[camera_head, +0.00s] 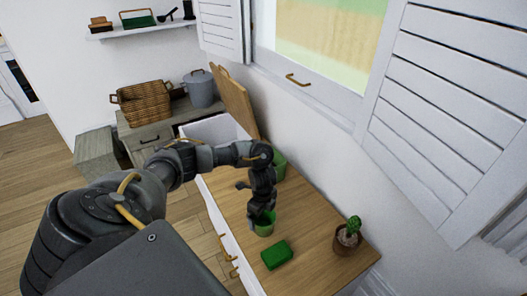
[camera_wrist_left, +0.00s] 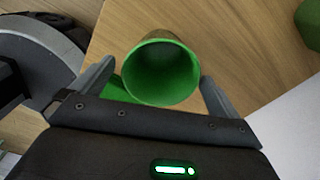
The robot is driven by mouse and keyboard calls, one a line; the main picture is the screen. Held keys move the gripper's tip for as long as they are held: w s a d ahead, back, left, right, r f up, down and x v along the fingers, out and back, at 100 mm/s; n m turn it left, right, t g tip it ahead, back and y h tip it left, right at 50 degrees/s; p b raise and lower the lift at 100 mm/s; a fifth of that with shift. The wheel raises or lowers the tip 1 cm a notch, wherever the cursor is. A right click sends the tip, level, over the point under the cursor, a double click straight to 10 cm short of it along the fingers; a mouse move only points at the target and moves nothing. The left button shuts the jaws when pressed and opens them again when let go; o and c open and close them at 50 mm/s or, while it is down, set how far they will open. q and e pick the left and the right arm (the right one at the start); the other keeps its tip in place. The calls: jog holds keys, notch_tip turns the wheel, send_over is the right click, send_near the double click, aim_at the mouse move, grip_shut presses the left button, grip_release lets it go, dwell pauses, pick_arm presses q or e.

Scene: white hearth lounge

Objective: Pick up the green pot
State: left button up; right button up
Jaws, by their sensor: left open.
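A green pot (camera_head: 265,226), round and open at the top, stands on the wooden top of the cabinet. In the left wrist view I look down into the pot (camera_wrist_left: 160,72), which sits between the two fingers with gaps on both sides. My left gripper (camera_head: 262,210) is open above and around its rim, pointing down. In the head view the gripper hides part of the pot. My right gripper is not in view.
A green block (camera_head: 277,255) lies close to the pot. A potted cactus (camera_head: 348,236) stands near the right end of the wooden top (camera_head: 310,262). Another green object (camera_head: 279,166) is partly hidden behind my left arm. A wicker basket (camera_head: 142,103) and grey bucket (camera_head: 199,90) stand farther back.

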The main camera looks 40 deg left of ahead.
aim_at(264, 221)
pick_arm(q)
jog(key=shift+w+d+f+b, duration=0.1)
jog(key=shift+f+b, duration=0.25)
jog(key=shift+f, duration=1.05)
jog(key=shift+d+f+b, duration=0.1)
jog(key=shift+f+b, duration=0.25)
jog(key=shift+f, duration=1)
jog(key=c, duration=1.2)
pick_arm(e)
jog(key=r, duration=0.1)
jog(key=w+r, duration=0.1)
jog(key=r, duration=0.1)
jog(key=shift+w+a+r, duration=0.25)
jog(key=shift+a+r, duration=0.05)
pick_arm(q)
jog(key=shift+r, duration=0.1)
jog(key=shift+r, duration=0.25)
jog(key=shift+r+p, duration=1.7)
jog(key=shift+r, duration=3.05)
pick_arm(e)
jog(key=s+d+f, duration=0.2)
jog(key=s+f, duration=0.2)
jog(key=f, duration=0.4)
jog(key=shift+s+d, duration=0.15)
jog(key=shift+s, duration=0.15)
